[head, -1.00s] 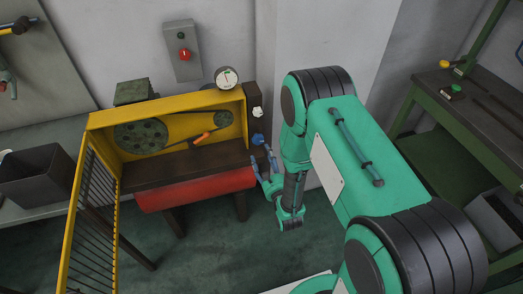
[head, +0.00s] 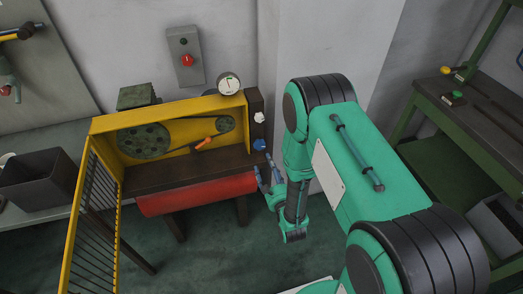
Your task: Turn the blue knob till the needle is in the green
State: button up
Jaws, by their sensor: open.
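The blue knob (head: 260,145) sits low on the dark post at the right end of the yellow-framed machine (head: 170,108). A round white dial gauge (head: 229,84) stands on top of the frame near that post. Its thin needle and a small green mark show, but I cannot tell exactly where the needle stands against the green. My gripper (head: 266,178) is open and empty, just below the knob, with its fingers pointing up towards it. A gap shows between the fingertips and the knob.
A white knob (head: 259,117) sits just above the blue one. An orange-handled item (head: 206,143) lies inside the frame by the belt. A grey box with a red button (head: 186,58) is on the wall. A barred yellow gate (head: 88,220) stands open at left.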

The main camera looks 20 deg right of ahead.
aim_at(260, 147)
jog(key=s+n+p, duration=0.1)
jog(key=n, duration=0.5)
jog(key=s+n+p, duration=0.1)
jog(key=n+p, duration=0.1)
jog(key=n, duration=0.5)
jog(key=s+n+p, duration=0.1)
jog(key=n, duration=0.6)
jog(key=shift+d+r, duration=0.1)
jog(key=shift+w, duration=0.1)
jog(key=w+b, duration=0.1)
jog(key=w, duration=1.2)
jog(key=shift+w, duration=0.35)
jog(key=c, duration=1.2)
jog(key=shift+o, duration=0.2)
